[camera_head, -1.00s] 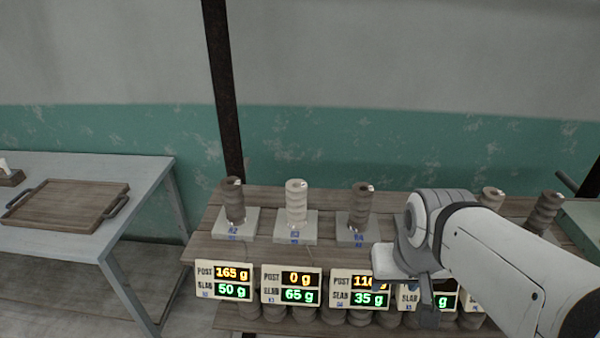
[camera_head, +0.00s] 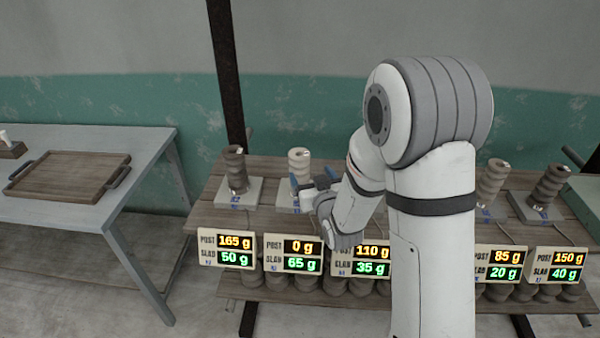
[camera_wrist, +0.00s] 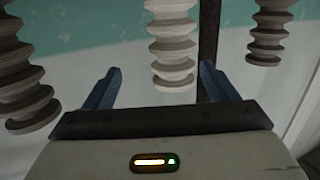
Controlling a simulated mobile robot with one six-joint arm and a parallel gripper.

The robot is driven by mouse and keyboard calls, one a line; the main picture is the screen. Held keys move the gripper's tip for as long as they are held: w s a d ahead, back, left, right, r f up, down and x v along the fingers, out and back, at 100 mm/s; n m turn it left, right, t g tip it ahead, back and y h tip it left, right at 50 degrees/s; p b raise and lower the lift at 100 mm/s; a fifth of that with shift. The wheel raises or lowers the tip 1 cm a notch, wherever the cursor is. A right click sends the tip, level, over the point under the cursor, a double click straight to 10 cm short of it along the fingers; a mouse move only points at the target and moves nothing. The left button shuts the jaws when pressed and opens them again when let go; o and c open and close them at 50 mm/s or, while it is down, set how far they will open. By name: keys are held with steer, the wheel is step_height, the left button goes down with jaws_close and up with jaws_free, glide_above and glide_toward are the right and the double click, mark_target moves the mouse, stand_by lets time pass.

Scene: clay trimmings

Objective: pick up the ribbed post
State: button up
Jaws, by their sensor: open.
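Several ribbed posts stand upright on slabs along the wooden bench. The pale ribbed post (camera_head: 299,160) is second from the left, behind a sign reading POST 0 g and SLAB 65 g. My gripper (camera_head: 312,184) is open in front of it and partly hides its lower part and slab. In the wrist view, which looks upside down, the pale post (camera_wrist: 172,45) shows between and beyond the two blue fingers of my gripper (camera_wrist: 160,72). I cannot tell how far it reaches between them. Nothing is held.
A dark post (camera_head: 236,170) stands to the left, with a sign (camera_head: 226,250) reading 165 g. A pale post (camera_head: 491,178) and a dark post (camera_head: 549,185) stand to the right. My arm hides the middle of the bench (camera_head: 208,215). A wooden tray (camera_head: 70,178) lies on the left table.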

mark_target(297, 159)
steer(key=shift+a+f+t+y, duration=0.3)
steer(key=shift+a+t, duration=0.2)
steer(key=shift+a, duration=0.15)
steer(key=shift+w+a, duration=0.1)
steer(key=shift+a, duration=0.05)
steer(key=p+x, duration=0.1)
steer(key=x, duration=0.1)
steer(key=p+x, duration=0.1)
steer(key=x, duration=0.2)
steer(key=p+x, duration=0.1)
steer(key=x, duration=0.1)
steer(key=shift+w+a+r, duration=0.1)
steer(key=shift+w+r, duration=0.1)
steer(key=shift+r, duration=0.05)
steer(key=shift+c, duration=0.3)
steer(key=c, duration=1.4)
steer(key=shift+r, duration=0.15)
